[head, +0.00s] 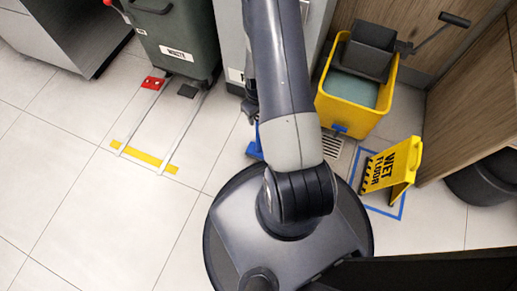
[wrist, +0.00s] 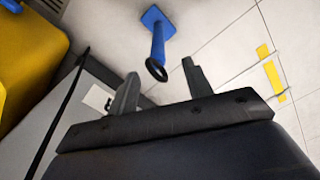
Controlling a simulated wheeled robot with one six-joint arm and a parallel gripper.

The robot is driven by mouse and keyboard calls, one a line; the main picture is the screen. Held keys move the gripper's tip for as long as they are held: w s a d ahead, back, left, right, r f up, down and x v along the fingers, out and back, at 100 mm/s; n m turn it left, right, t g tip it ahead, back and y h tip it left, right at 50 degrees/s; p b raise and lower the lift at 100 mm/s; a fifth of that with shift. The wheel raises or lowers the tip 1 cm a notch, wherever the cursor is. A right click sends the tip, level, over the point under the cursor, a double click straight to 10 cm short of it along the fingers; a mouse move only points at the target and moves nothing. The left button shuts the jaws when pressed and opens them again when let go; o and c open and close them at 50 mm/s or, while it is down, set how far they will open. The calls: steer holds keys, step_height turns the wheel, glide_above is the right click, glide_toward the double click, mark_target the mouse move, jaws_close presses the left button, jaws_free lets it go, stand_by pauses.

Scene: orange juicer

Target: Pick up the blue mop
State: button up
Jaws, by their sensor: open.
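The blue mop (wrist: 158,38) shows in the wrist view at the top middle, with a flat blue foot and a short handle ending in a black ring. In the head view only a bit of blue (head: 254,144) shows beside my arm, which hides the rest. My gripper (wrist: 160,70) is open and empty. In the wrist view the ring end appears between its two fingertips; I cannot tell how far beyond them it lies. In the head view my arm hides most of the gripper.
A yellow mop bucket (head: 348,117) and a yellow wet floor sign (head: 392,167) stand right of my arm. A green waste bin (head: 176,40) stands at the upper left, beside a grey bin (head: 231,42).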

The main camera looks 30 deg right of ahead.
mark_target(258, 120)
steer(key=f+b, duration=0.1)
steer(key=f, duration=0.1)
steer(key=f+b, duration=0.1)
steer(key=f, duration=0.2)
steer(key=f+b, duration=0.1)
steer(key=f, duration=0.1)
steer(key=shift+w+d+f, duration=0.2)
steer(key=shift+w, duration=0.05)
steer(key=shift+c, duration=0.3)
steer(key=shift+r, duration=0.1)
jaws_close()
step_height(258, 120, up, 10)
steer(key=p, duration=0.4)
steer(key=c, duration=0.5)
jaws_free()
steer(key=shift+c, duration=0.2)
jaws_close()
